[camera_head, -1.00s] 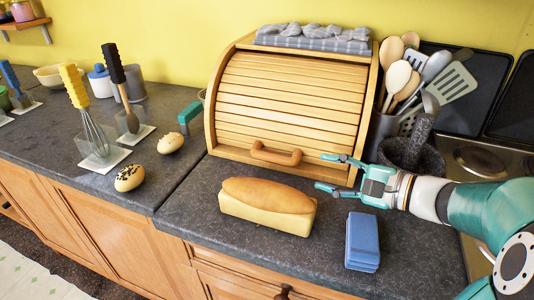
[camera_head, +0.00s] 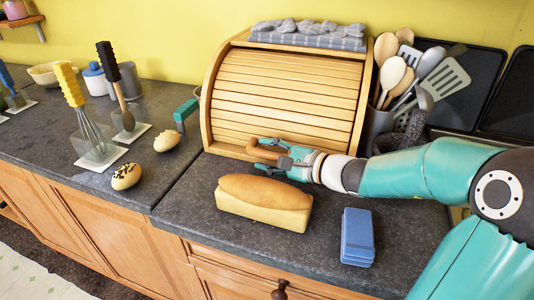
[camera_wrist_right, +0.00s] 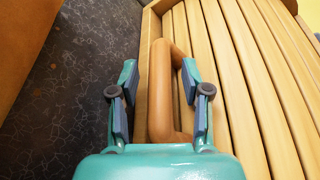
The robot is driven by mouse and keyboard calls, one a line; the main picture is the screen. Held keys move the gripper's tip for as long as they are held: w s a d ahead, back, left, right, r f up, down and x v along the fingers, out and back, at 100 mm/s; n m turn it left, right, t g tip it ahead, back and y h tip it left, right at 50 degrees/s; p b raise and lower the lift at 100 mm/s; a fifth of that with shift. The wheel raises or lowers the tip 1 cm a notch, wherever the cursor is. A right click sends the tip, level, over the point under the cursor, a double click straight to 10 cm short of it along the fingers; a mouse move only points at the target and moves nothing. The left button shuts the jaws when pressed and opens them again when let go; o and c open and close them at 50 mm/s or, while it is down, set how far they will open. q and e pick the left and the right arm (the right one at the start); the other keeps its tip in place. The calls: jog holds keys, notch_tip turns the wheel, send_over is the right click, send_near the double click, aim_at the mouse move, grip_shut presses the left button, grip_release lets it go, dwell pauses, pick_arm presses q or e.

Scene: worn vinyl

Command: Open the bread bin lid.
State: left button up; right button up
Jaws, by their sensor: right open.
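The wooden bread bin (camera_head: 215,110) stands on the dark counter against the yellow wall, its slatted roll lid (camera_head: 285,95) down. An orange-brown handle (camera_head: 254,149) sits low on the lid, partly hidden by my right gripper in the head view. My right gripper (camera_head: 260,154) is open at the handle. In the right wrist view, the handle (camera_wrist_right: 160,85) lies between the two fingers of the gripper (camera_wrist_right: 158,108), with gaps at both sides. My left gripper is in neither view.
A bread loaf (camera_head: 264,203) and a blue block (camera_head: 357,237) lie in front of the bin. A folded cloth (camera_head: 308,36) lies on top. Utensils in a holder (camera_head: 377,128) stand at right. Two small buns (camera_head: 126,176) and a whisk (camera_head: 92,130) are at left.

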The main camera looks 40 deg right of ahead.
jog(key=shift+w, duration=0.2)
grip_shut()
dwell(0.4)
